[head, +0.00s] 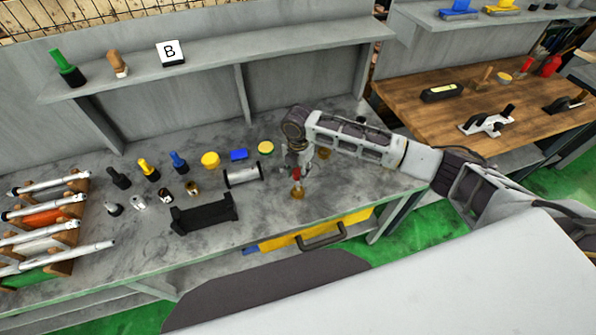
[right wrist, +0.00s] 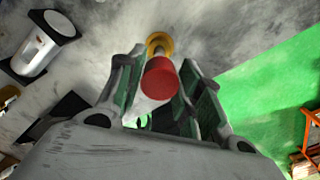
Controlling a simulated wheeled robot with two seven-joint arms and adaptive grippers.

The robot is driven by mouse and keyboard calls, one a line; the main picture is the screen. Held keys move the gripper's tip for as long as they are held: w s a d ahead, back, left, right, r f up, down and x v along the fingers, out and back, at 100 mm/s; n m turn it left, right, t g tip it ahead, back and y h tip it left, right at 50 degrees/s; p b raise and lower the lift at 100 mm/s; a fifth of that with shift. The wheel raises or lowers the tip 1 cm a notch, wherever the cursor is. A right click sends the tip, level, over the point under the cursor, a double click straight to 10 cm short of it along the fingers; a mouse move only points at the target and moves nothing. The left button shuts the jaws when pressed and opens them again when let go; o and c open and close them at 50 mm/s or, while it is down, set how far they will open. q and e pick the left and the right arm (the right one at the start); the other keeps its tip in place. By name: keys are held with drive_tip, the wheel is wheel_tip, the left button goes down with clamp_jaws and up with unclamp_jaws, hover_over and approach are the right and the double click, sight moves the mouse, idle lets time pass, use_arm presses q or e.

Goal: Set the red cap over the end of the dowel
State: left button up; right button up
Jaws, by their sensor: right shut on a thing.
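The red cap (right wrist: 160,80) sits between the two fingers of my right gripper (right wrist: 163,82), which is shut on it. In the head view the right gripper (head: 297,172) points down over the bench with the red cap (head: 296,172) at its tips. A small yellow-brown round piece (head: 297,192), likely the dowel's base, stands on the bench just below. In the right wrist view this piece (right wrist: 158,42) lies just beyond the cap, with a pale part in its middle. The cap hides most of the dowel, and I cannot tell whether they touch. My left gripper is not in view.
A clear cylinder with dark ends (head: 243,176) and a black cradle (head: 204,213) stand left of the gripper. Several small tools and yellow and blue pieces stand further left. A shelf (head: 220,56) runs behind. The bench front is mostly clear.

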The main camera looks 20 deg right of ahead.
sight(298, 185)
drive_tip(key=shift+p, duration=0.4)
drive_tip(key=shift+f+b, duration=0.7)
drive_tip(key=shift+f, duration=1.55)
drive_tip(key=shift+f+b, duration=0.55)
drive_tip(key=shift+f, duration=0.7)
drive_tip(key=shift+f, duration=0.2)
drive_tip(key=o, duration=0.9)
drive_tip(key=shift+o, duration=0.2)
drive_tip(key=shift+r, duration=0.1)
drive_tip(key=shift+r, duration=5.9)
